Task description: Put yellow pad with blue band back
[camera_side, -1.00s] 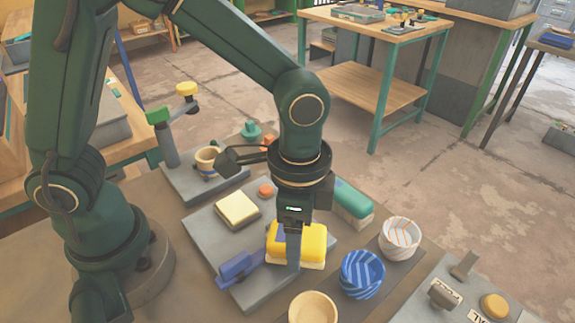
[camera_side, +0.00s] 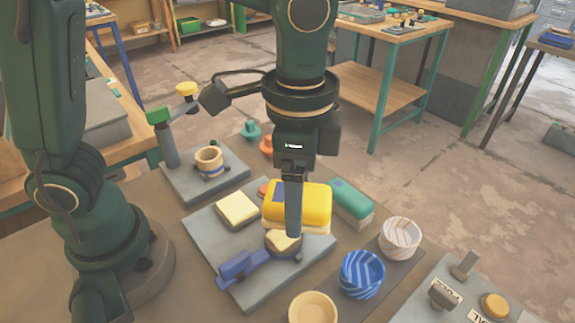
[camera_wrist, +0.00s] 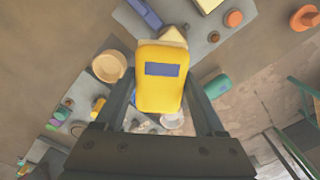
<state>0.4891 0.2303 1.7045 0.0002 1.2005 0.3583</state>
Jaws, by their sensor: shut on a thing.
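The yellow pad with the blue band (camera_side: 308,203) is a rounded yellow block with a pale underside. My gripper (camera_side: 293,215) is shut on it and holds it raised over the grey board (camera_side: 235,290). In the wrist view the pad (camera_wrist: 160,100) sits between the two fingers, its blue band (camera_wrist: 162,70) facing the camera. In the side view one finger hides part of the pad's front. Below it, a cream-topped round piece (camera_side: 281,243) shows on the board.
A cream pad (camera_side: 237,208) lies on the board, near a blue clamp (camera_side: 240,267). A green pad (camera_side: 350,203) lies right of the held pad. A blue striped bowl (camera_side: 361,275), a white striped bowl (camera_side: 400,238) and a tan bowl (camera_side: 312,307) stand in front and right.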

